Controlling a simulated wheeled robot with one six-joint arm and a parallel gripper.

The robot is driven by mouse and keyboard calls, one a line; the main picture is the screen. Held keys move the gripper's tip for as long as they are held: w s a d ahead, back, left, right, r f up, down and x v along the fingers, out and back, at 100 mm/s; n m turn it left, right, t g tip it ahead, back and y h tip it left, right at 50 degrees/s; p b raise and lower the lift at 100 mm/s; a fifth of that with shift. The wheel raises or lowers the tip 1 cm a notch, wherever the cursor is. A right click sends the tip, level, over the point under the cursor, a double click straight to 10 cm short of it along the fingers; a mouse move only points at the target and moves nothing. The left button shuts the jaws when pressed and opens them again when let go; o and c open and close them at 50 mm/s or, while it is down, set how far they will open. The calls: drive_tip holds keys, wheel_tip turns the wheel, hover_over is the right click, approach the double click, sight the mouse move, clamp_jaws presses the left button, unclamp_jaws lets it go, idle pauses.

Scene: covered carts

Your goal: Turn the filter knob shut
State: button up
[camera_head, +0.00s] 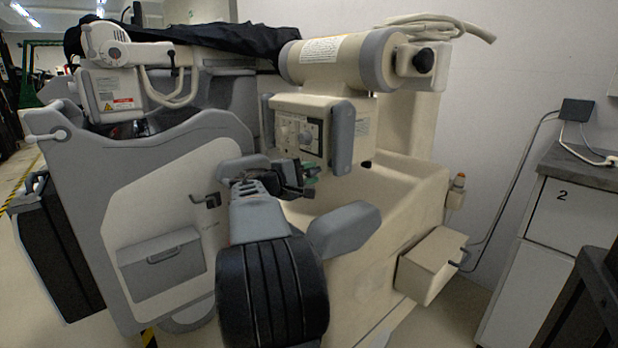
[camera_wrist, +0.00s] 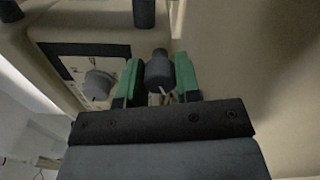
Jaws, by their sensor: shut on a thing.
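My gripper (camera_wrist: 158,80) has green-padded fingers, one on each side of a dark grey knob (camera_wrist: 159,70), and is shut on it. The knob's base and its marking are mostly hidden by the fingers. I cannot read a label that names it as the filter knob. In the head view my gripper (camera_head: 309,169) is at the lower part of the cream control panel (camera_head: 327,115), and the held knob is hidden there. A second, lighter grey round knob (camera_wrist: 98,85) with a dial scale sits to the left on the same panel, apart from my fingers.
The panel has a grey upright handle (camera_head: 342,137) on its right side. A thick cream cylinder (camera_head: 330,62) is above it. A grey cart body (camera_head: 75,150) stands close on the left.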

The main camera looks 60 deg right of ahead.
idle(0.4)
drive_tip(key=o, duration=0.9)
drive_tip(key=p+v, duration=0.3)
drive_tip(key=v, duration=1)
drive_tip(key=shift+w+a+p, duration=0.15)
drive_tip(key=shift+a+p, duration=0.15)
drive_tip(key=shift+a, duration=0.05)
drive_tip(key=shift+r, duration=0.1)
drive_tip(key=s+a+r+t+y+p, duration=0.1)
drive_tip(key=a+r+t+y+p, duration=0.2)
drive_tip(key=a+p, duration=0.7)
drive_tip(key=s+a+r+t+y+p, duration=0.2)
drive_tip(key=a+r+y+p, duration=0.6)
drive_tip(key=p, duration=0.6)
drive_tip(key=s+a+r+n+t+y+p, duration=0.1)
drive_tip(key=a+r+t+y+p, duration=0.3)
drive_tip(key=a+p, duration=0.8)
drive_tip(key=shift+s+a+r+y+p, duration=0.2)
drive_tip(key=shift+r+y+p, duration=0.1)
drive_tip(key=shift+r+y, duration=0.35)
drive_tip(key=shift+s+a+r+y+p, duration=0.25)
drive_tip(key=shift+r+y, duration=0.2)
drive_tip(key=shift+r, duration=0.25)
